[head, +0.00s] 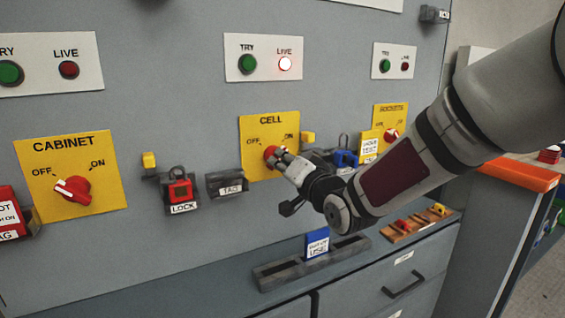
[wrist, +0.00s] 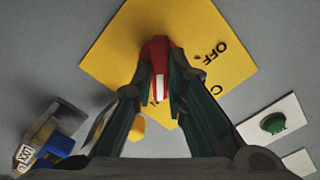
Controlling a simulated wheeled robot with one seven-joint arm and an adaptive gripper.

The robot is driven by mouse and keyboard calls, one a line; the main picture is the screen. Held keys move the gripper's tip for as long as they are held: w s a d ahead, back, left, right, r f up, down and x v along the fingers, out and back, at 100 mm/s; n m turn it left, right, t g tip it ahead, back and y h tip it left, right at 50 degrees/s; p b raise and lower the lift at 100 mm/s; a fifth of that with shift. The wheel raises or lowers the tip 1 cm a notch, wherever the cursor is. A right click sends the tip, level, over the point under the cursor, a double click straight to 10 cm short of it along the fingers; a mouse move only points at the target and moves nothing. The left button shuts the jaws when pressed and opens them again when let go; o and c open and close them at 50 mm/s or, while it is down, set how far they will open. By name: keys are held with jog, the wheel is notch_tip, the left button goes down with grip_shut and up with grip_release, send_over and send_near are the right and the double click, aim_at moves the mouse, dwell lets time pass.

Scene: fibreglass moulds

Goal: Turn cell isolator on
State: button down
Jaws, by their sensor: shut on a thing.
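The cell isolator is a yellow plate (head: 255,130) marked CELL, OFF and ON, with a red knob (head: 270,154) at its middle. My gripper (head: 281,160) is shut on the knob. In the wrist view the two fingers (wrist: 162,85) lie either side of the red knob (wrist: 160,52), in front of the yellow plate (wrist: 118,50). The knob's white stripe shows between the fingers and points down toward partly hidden letters that appear to be ON; OFF is at upper right. Above the plate, the cell's LIVE lamp (head: 285,63) is lit, beside a green TRY button (head: 247,64).
The cabinet isolator (head: 110,193) is at left, with a red padlock (head: 180,188) and TAG holder (head: 228,184) between. A yellow piece (head: 307,137) and blue padlock (head: 345,158) hang right of the cell plate. Below, a blue sign (head: 317,244) stands on the ledge.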

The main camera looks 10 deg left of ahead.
jog(key=c, duration=1.6)
grip_release()
jog(key=v, duration=1.2)
jog(key=shift+d+f, duration=0.1)
